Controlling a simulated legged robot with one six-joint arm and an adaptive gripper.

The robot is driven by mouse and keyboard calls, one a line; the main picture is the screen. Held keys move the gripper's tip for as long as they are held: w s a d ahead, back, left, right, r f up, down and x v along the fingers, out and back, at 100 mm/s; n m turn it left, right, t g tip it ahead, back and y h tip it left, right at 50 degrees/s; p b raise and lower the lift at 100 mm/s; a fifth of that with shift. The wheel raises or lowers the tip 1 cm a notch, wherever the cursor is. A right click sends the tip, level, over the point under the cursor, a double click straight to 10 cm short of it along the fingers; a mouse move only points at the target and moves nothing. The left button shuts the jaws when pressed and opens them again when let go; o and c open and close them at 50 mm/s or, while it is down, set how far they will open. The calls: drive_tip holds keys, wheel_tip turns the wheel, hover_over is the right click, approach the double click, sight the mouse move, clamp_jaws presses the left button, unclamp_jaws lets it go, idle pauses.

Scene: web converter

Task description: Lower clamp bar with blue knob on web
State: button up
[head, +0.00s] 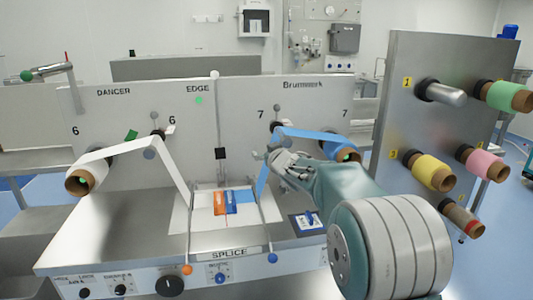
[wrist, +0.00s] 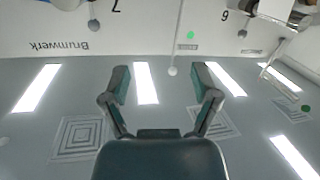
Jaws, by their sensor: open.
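In the head view the blue knob (head: 272,258) is at the front end of a thin clamp bar (head: 265,228), on the right of the splice table (head: 178,218). The blue web (head: 264,180) comes down from the blue roll (head: 336,148) to the table beside this bar. Whether the bar touches the web is too small to tell. My gripper (head: 280,158) is above and behind the knob, in front of the panel, apart from the knob. In the wrist view my gripper (wrist: 160,85) is open with nothing between its fingers. Knob and bar are not in the wrist view.
An orange knob (head: 187,270) ends the left bar by the white web (head: 178,175). Orange and blue pieces (head: 225,203) lie mid-table. A small blue item (head: 309,218) sits at right. A roll rack (head: 400,110) stands right. The wrist view shows mostly ceiling and the panel (wrist: 140,40).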

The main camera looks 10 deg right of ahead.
drive_tip(key=v, duration=1.1)
drive_tip(key=shift+s, duration=0.4)
drive_tip(key=shift+d, duration=0.1)
drive_tip(key=s+d+f+m+g+h, duration=0.2)
drive_tip(key=s+m+g+h, duration=0.25)
drive_tip(key=s, duration=1.05)
drive_tip(key=s+a+f+g, duration=0.1)
drive_tip(key=s+f+g, duration=0.1)
drive_tip(key=s, duration=0.5)
drive_tip(key=s+a+f+g+y, duration=0.1)
drive_tip(key=s+a+f+g, duration=0.1)
drive_tip(key=s+f, duration=0.2)
drive_tip(key=s+a+f+g, duration=0.1)
drive_tip(key=s+f+g, duration=0.1)
drive_tip(key=s, duration=0.7)
drive_tip(key=shift+s+a+f, duration=0.15)
drive_tip(key=shift+s+f, duration=0.2)
drive_tip(key=shift+f, duration=0.2)
